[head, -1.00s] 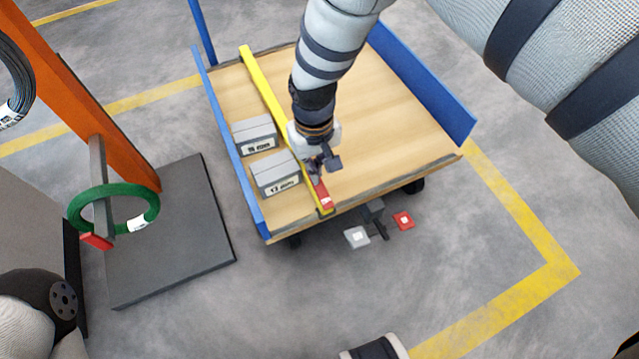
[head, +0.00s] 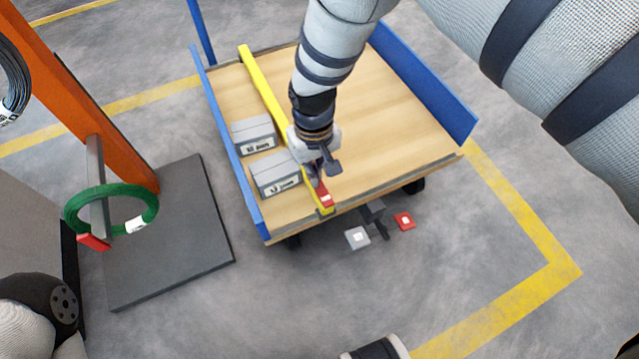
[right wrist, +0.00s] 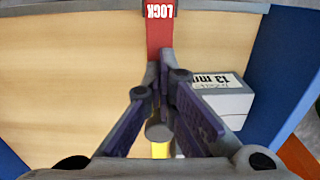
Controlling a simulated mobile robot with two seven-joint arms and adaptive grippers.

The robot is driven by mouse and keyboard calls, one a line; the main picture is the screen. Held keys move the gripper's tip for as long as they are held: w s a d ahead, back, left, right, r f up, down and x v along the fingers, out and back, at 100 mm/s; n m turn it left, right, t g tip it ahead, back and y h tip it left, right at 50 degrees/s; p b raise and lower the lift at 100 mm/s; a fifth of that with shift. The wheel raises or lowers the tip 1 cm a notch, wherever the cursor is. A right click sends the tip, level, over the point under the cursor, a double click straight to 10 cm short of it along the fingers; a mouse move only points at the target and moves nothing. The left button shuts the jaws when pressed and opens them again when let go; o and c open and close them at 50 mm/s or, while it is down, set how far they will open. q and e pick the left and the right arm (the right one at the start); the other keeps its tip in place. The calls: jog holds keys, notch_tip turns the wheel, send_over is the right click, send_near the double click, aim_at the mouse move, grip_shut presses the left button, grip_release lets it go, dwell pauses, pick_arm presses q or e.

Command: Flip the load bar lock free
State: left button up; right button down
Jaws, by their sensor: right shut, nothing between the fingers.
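The yellow load bar (head: 262,83) lies across the wooden cart deck, from the far edge to the near edge. Its red lock (head: 325,198) lies along the bar at the near end. In the right wrist view the red lock (right wrist: 160,38) shows with the word LOCK on its end. My right gripper (head: 319,178) is over the lock's inner end; its fingers (right wrist: 160,112) are shut with nothing between them. Whether they touch the lock is not clear. My left gripper is not in view.
Grey boxes (head: 276,172) stand left of the bar, close to the gripper. Blue rails (head: 425,80) edge the cart (head: 400,120). A green coil (head: 80,215) hangs on a post at left. The deck right of the bar is clear.

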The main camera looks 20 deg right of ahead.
notch_tip(320, 180, up, 7)
jog(key=p, duration=0.4)
jog(key=shift+p, duration=0.4)
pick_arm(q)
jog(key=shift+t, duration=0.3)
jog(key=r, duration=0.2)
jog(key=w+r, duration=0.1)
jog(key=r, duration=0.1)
